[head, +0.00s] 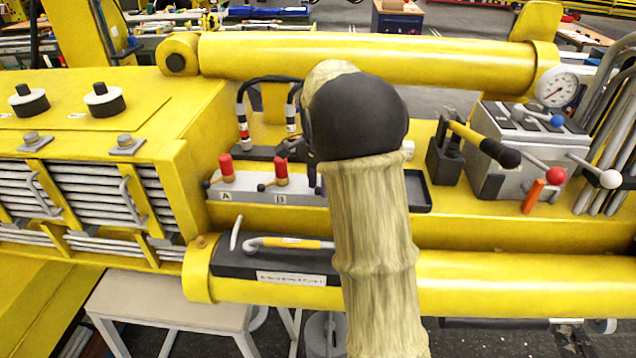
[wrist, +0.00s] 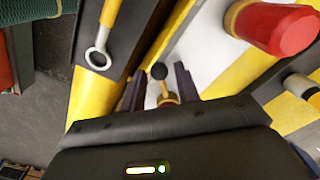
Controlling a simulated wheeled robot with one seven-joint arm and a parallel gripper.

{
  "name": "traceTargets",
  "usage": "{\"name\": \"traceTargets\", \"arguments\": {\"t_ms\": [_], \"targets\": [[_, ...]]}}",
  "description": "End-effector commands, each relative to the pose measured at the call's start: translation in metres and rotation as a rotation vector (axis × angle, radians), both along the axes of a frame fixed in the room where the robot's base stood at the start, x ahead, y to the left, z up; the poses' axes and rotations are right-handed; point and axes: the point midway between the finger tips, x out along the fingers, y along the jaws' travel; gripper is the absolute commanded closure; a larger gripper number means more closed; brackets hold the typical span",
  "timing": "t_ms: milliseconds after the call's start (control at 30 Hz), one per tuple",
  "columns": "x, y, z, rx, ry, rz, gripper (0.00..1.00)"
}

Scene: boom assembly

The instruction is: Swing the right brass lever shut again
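The right brass lever (head: 268,186), with a black ball knob, points left at the foot of the right red-capped valve (head: 281,168), above the letter B. In the wrist view the brass lever (wrist: 164,90) stands between the two dark fingers of my gripper (wrist: 160,74), with gaps showing on both sides of the knob. My gripper is open around it; I see no clear contact. A red cap (wrist: 275,25) is close by at the upper right of the wrist view. In the head view my arm hides most of the gripper and the block's right end.
The left valve (head: 226,167) with its own lever stands beside A. Black hoses (head: 242,105) rise behind the block. A yellow cylinder (head: 370,58) runs across behind.

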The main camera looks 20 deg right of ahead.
Motion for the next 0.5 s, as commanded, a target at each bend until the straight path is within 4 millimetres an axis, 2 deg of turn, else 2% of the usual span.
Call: {"name": "traceTargets", "arguments": {"t_ms": [333, 500], "targets": [[-0.001, 0.001, 0.000, 0.001, 0.003, 0.002, 0.59], [0.000, 0.001, 0.010, 0.000, 0.001, 0.002, 0.59]]}}
